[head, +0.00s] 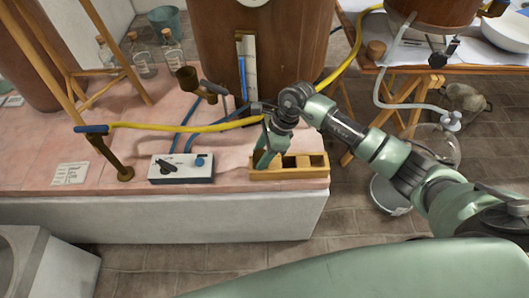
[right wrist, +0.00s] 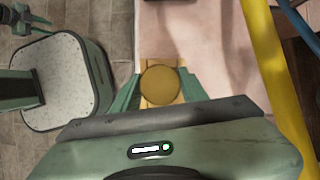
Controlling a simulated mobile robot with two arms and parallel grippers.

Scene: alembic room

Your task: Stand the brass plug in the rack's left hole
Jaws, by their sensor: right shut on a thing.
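The wooden rack (head: 289,173) lies at the right front corner of the pink bench top, with square openings in its top. My right gripper (head: 262,160) points down at the rack's left end and covers that part. In the right wrist view its two green fingers (right wrist: 160,88) are shut on the brass plug (right wrist: 160,84), seen from above as a round disc. A strip of yellow wood shows under the plug. The plug's lower end is hidden, so I cannot tell how deep it sits in the left hole. My left gripper is not in the head view.
A white switch box (head: 181,169) stands left of the rack. A yellow hose (head: 190,127) runs behind the rack, with blue tubes near it. The bench's front edge (head: 160,198) is close in front.

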